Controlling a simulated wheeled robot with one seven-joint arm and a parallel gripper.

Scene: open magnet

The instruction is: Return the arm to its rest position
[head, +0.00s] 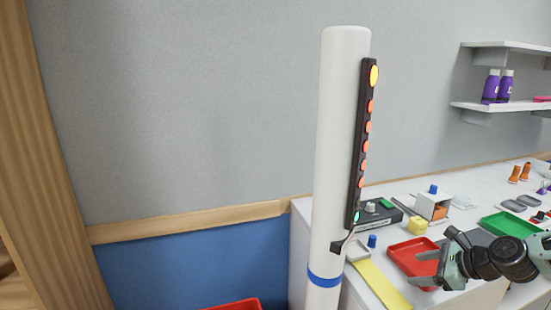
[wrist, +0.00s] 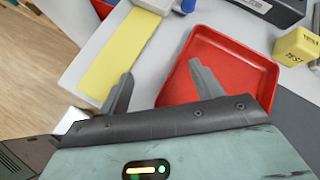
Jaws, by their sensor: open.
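My gripper (head: 424,269) is at the lower right of the head view, over the front part of the white table. In the wrist view its two fingers (wrist: 162,90) are spread apart with nothing between them. A red tray (wrist: 232,62) lies beneath and just beyond the right finger, and it also shows in the head view (head: 404,254). A yellow strip (wrist: 122,52) lies on the table beyond the left finger, and it shows in the head view too (head: 381,285). Part of my arm runs off the right edge of the head view.
A white post (head: 337,150) with a dark strip of coloured lights (head: 363,145) stands left of the table. A yellow test cube (wrist: 298,46), a green tray (head: 503,224) and several small items crowd the table. Shelves (head: 505,107) hang on the wall. The floor at left is partly clear.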

